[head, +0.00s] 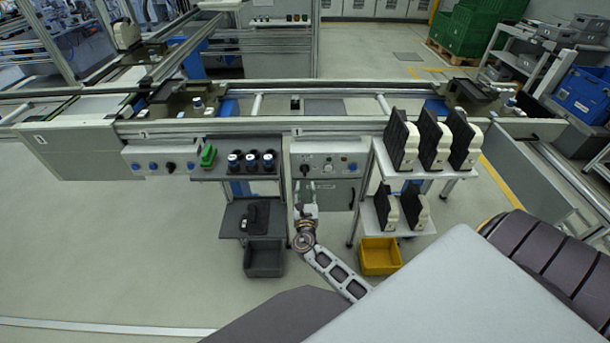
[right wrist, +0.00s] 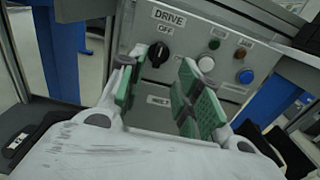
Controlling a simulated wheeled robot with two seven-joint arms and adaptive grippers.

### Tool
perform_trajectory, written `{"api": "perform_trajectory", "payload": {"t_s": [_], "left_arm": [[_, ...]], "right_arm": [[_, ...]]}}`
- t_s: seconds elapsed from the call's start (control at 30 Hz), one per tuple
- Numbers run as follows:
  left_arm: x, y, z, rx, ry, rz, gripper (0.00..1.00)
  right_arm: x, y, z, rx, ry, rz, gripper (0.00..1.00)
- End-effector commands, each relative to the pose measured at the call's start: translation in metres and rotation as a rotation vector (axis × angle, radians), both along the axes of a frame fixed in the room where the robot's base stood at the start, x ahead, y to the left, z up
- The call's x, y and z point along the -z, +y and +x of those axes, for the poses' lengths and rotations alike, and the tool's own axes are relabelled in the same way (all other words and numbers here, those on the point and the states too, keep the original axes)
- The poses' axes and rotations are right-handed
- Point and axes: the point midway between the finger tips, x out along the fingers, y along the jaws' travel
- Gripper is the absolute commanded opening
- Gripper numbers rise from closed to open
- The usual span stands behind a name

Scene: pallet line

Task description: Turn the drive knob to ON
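The black drive knob (right wrist: 158,54) sits on a grey panel under a "DRIVE" label and an "OFF" mark. It also shows in the head view (head: 305,169), at the left of the panel. A small white mark lies right of the knob, too small to read surely. I cannot clearly tell which way the knob points. My right gripper (right wrist: 160,88) is open and empty, its green-padded fingers spread in front of and below the knob, apart from it. In the head view my right gripper (head: 308,187) is just below the panel knob. My left gripper is not in view.
Shelves with black-and-white units (head: 434,137) stand right of the panel. Black cups (head: 251,161) stand left. A grey bin (head: 264,258) and yellow bin (head: 380,257) sit below.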

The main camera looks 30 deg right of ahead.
Motion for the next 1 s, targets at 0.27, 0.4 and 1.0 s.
{"api": "perform_trajectory", "payload": {"t_s": [0.27, 0.4, 1.0], "left_arm": [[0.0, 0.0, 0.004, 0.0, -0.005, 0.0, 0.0], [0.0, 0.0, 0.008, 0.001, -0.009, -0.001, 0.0], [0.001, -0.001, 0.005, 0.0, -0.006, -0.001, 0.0]], "right_arm": [[-0.001, -0.015, 0.024, 0.0, -0.001, 0.0, 0.34], [0.0, -0.022, 0.036, 0.001, -0.001, 0.0, 0.34], [0.0, -0.046, 0.074, 0.001, -0.001, -0.001, 0.34]]}}
